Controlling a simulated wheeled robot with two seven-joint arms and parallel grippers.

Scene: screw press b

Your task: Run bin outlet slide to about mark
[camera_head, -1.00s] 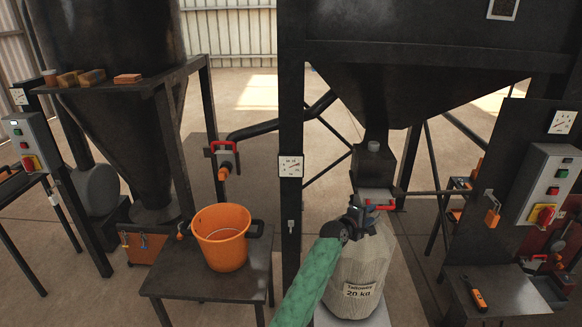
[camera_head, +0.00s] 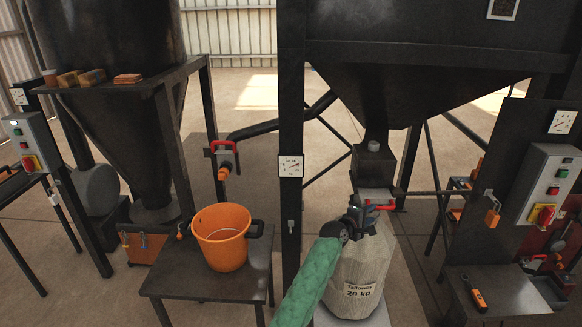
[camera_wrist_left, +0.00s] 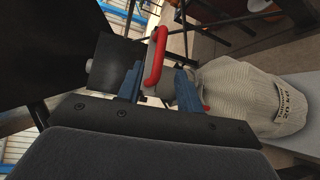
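The bin outlet slide is a grey plate (camera_head: 372,194) with a red handle (camera_head: 384,207), under the dark outlet box (camera_head: 374,160) of the right hopper. My left gripper (camera_head: 362,214) is at the handle, just above the sack. In the left wrist view, the red handle (camera_wrist_left: 157,58) lies between the two blue fingers, with gaps visible beside it, so the gripper (camera_wrist_left: 158,80) looks open. A pale sack (camera_head: 362,268) marked 20 kg hangs or stands below the outlet. A dial (camera_head: 290,166) is on the black post; its reading is too small to tell. My right gripper is not in view.
A grey control box (camera_head: 549,185) is at right, above a small shelf with an orange tool (camera_head: 478,299). The black post (camera_head: 291,80) rises left of my gripper.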

